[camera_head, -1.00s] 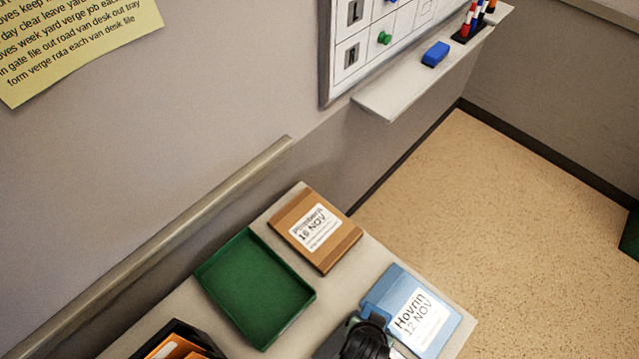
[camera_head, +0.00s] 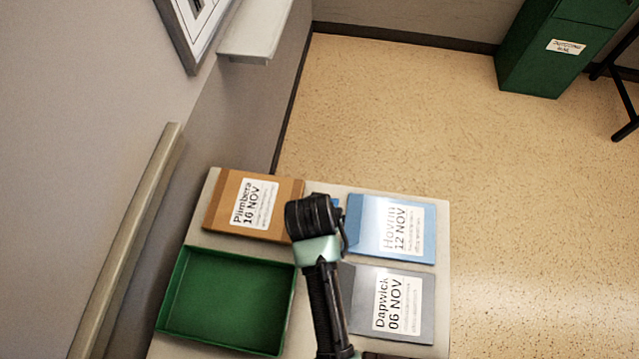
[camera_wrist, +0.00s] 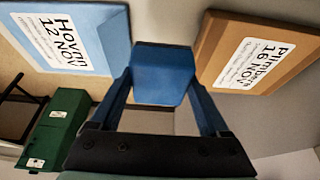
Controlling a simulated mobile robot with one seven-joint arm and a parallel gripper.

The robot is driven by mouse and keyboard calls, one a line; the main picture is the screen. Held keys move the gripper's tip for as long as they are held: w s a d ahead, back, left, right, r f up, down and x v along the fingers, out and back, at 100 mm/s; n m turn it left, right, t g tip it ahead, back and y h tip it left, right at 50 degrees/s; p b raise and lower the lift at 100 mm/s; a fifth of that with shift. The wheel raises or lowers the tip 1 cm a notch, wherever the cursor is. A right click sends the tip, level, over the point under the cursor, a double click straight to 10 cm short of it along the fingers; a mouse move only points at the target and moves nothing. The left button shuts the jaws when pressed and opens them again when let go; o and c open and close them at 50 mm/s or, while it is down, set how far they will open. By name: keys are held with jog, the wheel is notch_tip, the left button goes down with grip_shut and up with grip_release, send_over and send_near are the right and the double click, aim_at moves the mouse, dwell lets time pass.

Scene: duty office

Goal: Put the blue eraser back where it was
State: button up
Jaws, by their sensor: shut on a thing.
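The blue eraser (camera_wrist: 163,70), seen as a plain blue block, is between the two fingers of my gripper (camera_wrist: 162,88) in the wrist view. The fingers are closed against its sides. In the head view my gripper (camera_head: 335,203) is over the table between the brown and blue folders, mostly hidden by my own wrist; only a small blue bit shows beside it. The pale wall ledge (camera_head: 256,28) is at the top, cut off by the frame, and its visible end is bare.
A brown folder (camera_head: 217,205), blue folder (camera_head: 365,215), grey folder (camera_head: 362,310) and empty green tray (camera_head: 230,298) lie on the table (camera_head: 442,270). A handrail (camera_head: 130,230) runs along the wall. A green bin (camera_head: 535,60) stands far right. Open floor lies right of the table.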

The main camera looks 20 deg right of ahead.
notch_tip(320, 180, down, 7)
jog(key=shift+f, duration=0.15)
dwell(0.4)
